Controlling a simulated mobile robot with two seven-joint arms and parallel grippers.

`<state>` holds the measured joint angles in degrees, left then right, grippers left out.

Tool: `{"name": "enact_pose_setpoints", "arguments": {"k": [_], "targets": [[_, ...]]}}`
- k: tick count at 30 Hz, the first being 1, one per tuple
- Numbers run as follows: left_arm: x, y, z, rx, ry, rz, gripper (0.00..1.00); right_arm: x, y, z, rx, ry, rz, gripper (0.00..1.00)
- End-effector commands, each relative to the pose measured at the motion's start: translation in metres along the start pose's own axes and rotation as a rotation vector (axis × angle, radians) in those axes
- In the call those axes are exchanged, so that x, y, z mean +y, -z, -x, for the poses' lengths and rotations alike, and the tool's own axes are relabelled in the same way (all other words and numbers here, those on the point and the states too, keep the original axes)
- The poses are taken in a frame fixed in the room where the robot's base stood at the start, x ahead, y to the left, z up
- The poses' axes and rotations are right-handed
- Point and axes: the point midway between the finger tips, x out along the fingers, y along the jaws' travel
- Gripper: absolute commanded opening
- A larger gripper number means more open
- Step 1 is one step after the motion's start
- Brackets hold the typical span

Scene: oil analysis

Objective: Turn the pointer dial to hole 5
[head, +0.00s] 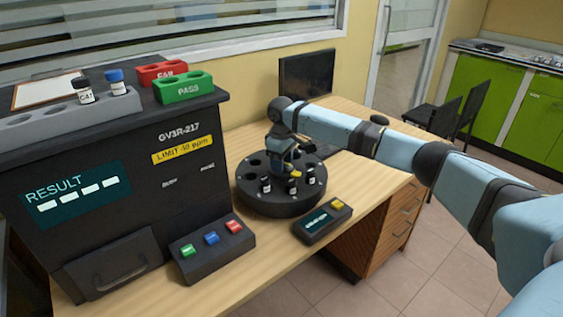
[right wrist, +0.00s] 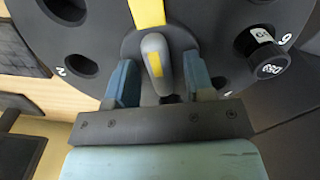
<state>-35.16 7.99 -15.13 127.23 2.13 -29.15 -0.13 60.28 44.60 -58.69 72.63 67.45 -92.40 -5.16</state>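The pointer dial is a round black carousel (head: 280,203) on the desk, with holes around its top and a few dark vials in it. In the right wrist view its centre knob (right wrist: 155,60) has a yellow mark, and a yellow pointer stripe (right wrist: 147,12) runs towards the top edge. My right gripper (right wrist: 160,82) is open, with one finger on each side of the knob and gaps visible. In the head view my right gripper (head: 285,165) covers the dial's centre. A "2" shows by an empty hole (right wrist: 68,62). Hole 5 cannot be made out. My left gripper is out of view.
The black analyser (head: 150,170) stands left of the dial, with a three-button box (head: 212,250) before it. A small display box (head: 323,222) sits close in front of the dial. A dark monitor (head: 307,74) stands behind. A capped vial (right wrist: 265,55) stands in a dial hole.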

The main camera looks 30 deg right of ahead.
Motion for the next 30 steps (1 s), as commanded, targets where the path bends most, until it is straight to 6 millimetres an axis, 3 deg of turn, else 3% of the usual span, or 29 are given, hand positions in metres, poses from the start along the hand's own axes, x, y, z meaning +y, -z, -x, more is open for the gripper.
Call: {"name": "enact_pose_setpoints", "arguments": {"k": [1, 6, 17, 20, 23, 30], "targets": [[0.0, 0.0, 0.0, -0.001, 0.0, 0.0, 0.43, 0.0, 0.0, 0.0, 0.0, 0.0, 0.0, 0.37], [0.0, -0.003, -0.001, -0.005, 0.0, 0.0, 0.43, 0.0, 0.0, 0.0, 0.0, 0.0, 0.0, 0.0], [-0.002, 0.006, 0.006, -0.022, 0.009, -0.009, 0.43, -0.001, 0.0, 0.005, -0.001, 0.002, -0.047, 0.0], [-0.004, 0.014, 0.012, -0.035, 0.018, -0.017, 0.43, -0.001, 0.0, 0.008, -0.001, 0.002, -0.095, 0.0], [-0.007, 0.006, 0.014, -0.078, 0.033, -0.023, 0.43, -0.002, 0.0, 0.01, -0.003, 0.004, -0.159, 0.0], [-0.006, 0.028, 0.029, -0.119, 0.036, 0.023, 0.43, -0.002, 0.0, 0.011, -0.003, 0.005, -0.358, 0.0]]}}
